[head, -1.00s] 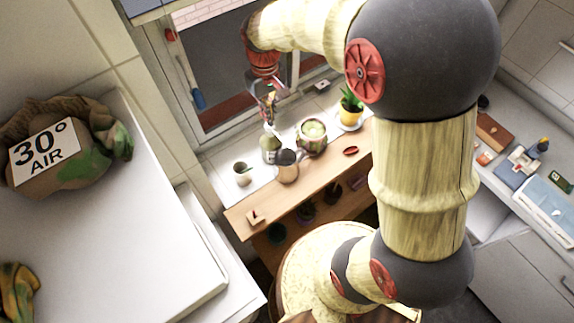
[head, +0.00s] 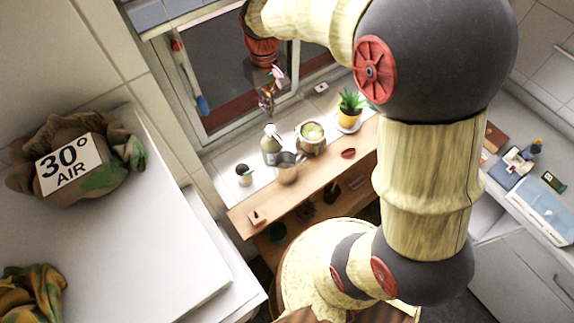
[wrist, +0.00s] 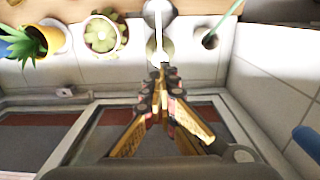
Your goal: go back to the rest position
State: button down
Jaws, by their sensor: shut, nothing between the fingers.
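My gripper (head: 267,100) hangs from my arm in front of the window, above the windowsill. It also shows in the wrist view (wrist: 163,72), where its fingers come together with nothing between them. In the head view a soap bottle (head: 270,150) and a metal-looking cup (head: 287,172) stand below it on the sill and wooden shelf, apart from it.
The window frame (head: 220,131) is behind. A white surface (head: 130,250) carries a cloth bundle labelled 30° AIR.

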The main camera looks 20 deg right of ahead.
jog(key=shift+f, duration=0.15)
dwell(0.4)
jog(key=s+f+m+t+b, duration=0.1)
jog(key=s+f+t+b, duration=0.1)
jog(key=s+f+b, duration=0.4)
jog(key=s+f+m+t+b, duration=0.1)
jog(key=s+f+t+b, duration=0.2)
jog(key=s+f+b, duration=0.4)
jog(key=s+b, duration=0.7)
jog(key=b, duration=0.6)
jog(key=shift+s+t+b, duration=0.2)
jog(key=shift+t+b, duration=0.1)
